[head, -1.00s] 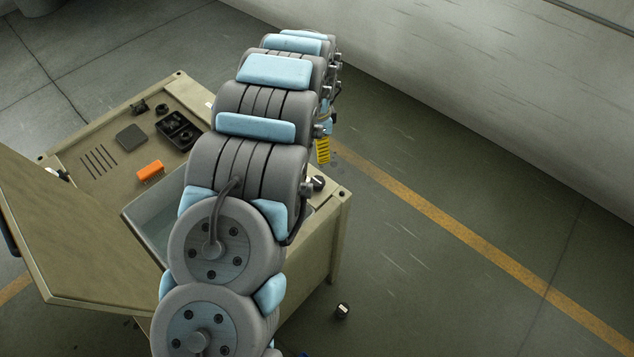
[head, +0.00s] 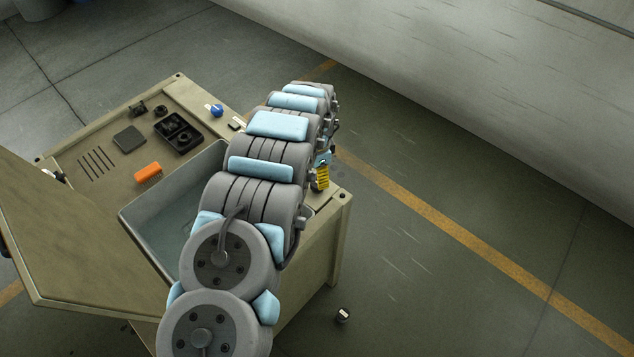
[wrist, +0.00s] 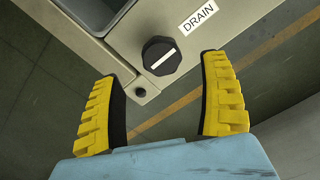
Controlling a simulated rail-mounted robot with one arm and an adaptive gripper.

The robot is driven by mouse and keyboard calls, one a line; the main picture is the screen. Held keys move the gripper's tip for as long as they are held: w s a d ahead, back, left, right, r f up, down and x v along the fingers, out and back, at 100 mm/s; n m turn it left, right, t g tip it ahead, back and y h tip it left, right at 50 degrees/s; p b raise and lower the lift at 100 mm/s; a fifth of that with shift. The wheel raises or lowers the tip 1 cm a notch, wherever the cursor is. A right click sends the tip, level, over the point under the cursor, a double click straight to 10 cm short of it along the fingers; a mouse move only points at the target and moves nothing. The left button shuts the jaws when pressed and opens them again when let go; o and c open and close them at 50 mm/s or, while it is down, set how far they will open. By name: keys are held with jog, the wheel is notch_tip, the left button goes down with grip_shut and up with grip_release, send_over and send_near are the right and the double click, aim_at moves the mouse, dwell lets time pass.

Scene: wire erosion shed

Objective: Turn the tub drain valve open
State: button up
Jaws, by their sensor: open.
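The tub drain valve is a black knob (wrist: 160,55) with a white bar across its top, seen in the wrist view on the tan edge of the machine. A white label reading DRAIN (wrist: 198,17) sits just right of it. My gripper (wrist: 166,85) is open and empty, its two yellow fingers spread to either side, with the knob ahead of the gap between them. In the head view my gripper (head: 321,175) shows only in part, and my arm hides the knob. The grey tub (head: 150,222) is partly covered by my arm.
On the machine top lie an orange block (head: 148,173), a black tray (head: 178,132), a blue-topped item (head: 216,110) and several thin rods (head: 97,162). A tan panel (head: 85,240) slants up at left. A small black item (head: 343,315) lies on the floor. A small dark stud (wrist: 140,92) is near the knob.

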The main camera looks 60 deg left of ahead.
jog(key=shift+f, duration=2.6)
jog(key=c, duration=1.2)
